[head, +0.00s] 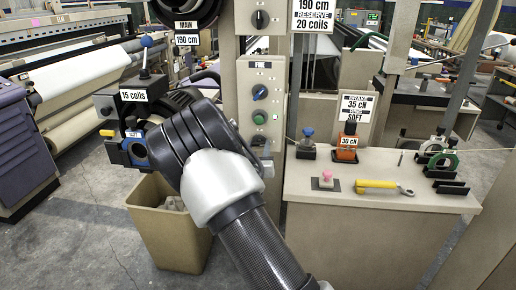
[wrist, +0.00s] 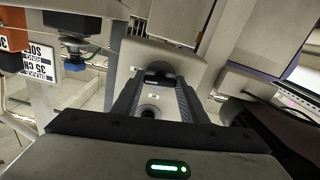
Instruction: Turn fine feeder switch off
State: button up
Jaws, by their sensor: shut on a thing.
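The panel labelled FINE (head: 246,78) stands in the middle of the head view. It bears a dark rotary switch (head: 260,92) with a blue mark and a green button (head: 259,118) below it. My gripper (head: 264,155) is at the lower part of this panel, largely hidden behind my arm in the head view. In the wrist view, my gripper (wrist: 158,82) has its two fingers on either side of a small black knob (wrist: 158,72) on a beige face, and is shut on it. The knob's turn position cannot be read.
A beige bin (head: 165,232) stands below my arm. A beige cabinet (head: 400,205) at right carries a yellow-handled tool (head: 376,184), a pink button (head: 326,175) and an orange device (head: 347,146). Open floor lies at left.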

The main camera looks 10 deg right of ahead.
jog(key=n, duration=0.8)
jog(key=shift+n+p, duration=0.75)
jog(key=shift+n, duration=3.35)
jog(key=o, duration=1)
jog(key=shift+o, duration=0.2)
jog(key=p+v, duration=0.2)
jog(key=v, duration=1.5)
jog(key=shift+s, duration=0.25)
